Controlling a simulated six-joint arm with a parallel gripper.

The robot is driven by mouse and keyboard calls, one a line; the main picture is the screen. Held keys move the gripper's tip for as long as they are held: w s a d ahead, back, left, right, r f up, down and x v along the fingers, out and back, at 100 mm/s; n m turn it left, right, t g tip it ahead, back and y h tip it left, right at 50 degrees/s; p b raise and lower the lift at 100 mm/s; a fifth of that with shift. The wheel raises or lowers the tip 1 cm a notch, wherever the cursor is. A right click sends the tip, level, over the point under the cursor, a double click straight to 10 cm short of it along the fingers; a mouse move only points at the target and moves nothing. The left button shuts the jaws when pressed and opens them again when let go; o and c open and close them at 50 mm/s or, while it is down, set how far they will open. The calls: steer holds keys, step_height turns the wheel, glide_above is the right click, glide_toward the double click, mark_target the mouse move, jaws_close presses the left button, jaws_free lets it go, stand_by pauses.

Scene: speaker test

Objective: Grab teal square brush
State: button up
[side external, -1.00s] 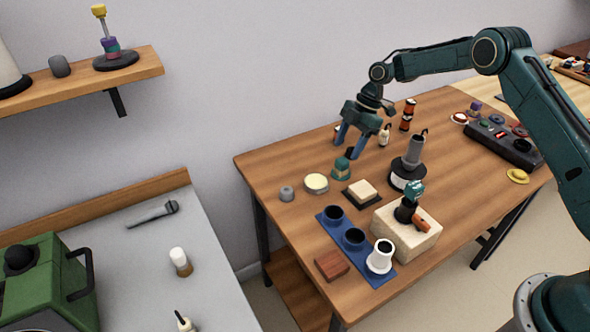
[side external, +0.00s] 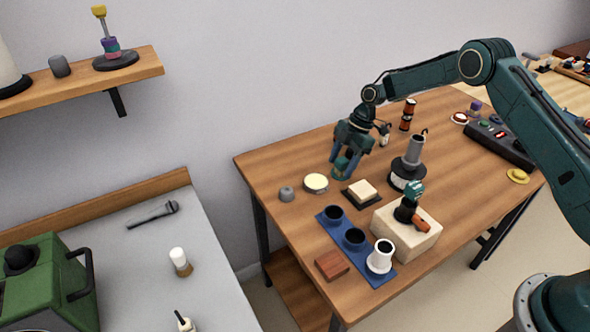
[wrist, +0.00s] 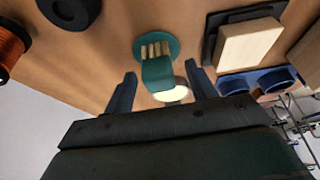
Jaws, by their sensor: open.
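The teal brush (wrist: 157,72) appears in the wrist view as a teal block with pale strips, on a round teal base. It stands on the wooden table between the two fingers of my gripper (wrist: 161,70). In the side view, my gripper (side external: 343,168) points down around the brush (side external: 341,174), whose upper part is hidden by the fingers. My gripper is open, with a gap showing on each side of the brush in the wrist view. I cannot tell whether a finger touches it in the side view.
A round cream-topped tin (side external: 316,183), a grey knob (side external: 286,194) and a pale block on a dark pad (side external: 361,193) are nearby. A grey cylinder on a black-and-white base (side external: 407,172) stands to the right. A blue strip with cups (side external: 337,229) lies in front.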

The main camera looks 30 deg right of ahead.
mark_target(343, 160)
stand_by(0.3)
steer(key=c, duration=1.1)
steer(key=shift+o, duration=0.2)
steer(key=shift+r, duration=0.1)
step_height(343, 160, up, 20)
stand_by(0.6)
